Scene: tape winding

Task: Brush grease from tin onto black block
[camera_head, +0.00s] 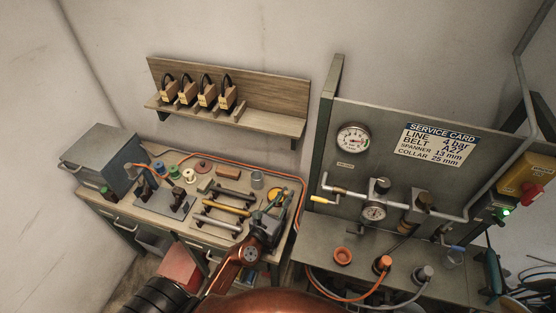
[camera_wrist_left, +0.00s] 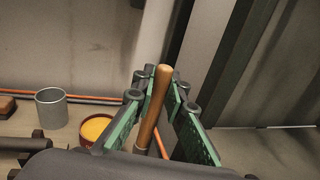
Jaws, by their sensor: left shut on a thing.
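My left gripper (camera_head: 276,216) is over the right end of the bench and is shut on a brush's wooden handle. In the left wrist view the handle (camera_wrist_left: 152,105) stands nearly upright between the green finger pads; its bristles are hidden. The grease tin (camera_head: 274,192), a low reddish tin filled with yellow, stands on the bench just beyond the gripper. It also shows in the left wrist view (camera_wrist_left: 95,130), left of the handle and apart from it. A dark block (camera_head: 176,204) is on the left part of the bench; I cannot tell its exact shape. My right gripper is out of view.
A grey cup (camera_head: 257,179) stands left of the tin. Several tools lie on a rack mid-bench, including a yellow one (camera_head: 226,207). A grey box (camera_head: 103,157) fills the bench's left end. An orange hose runs along the back. A gauge panel (camera_head: 365,185) rises at right.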

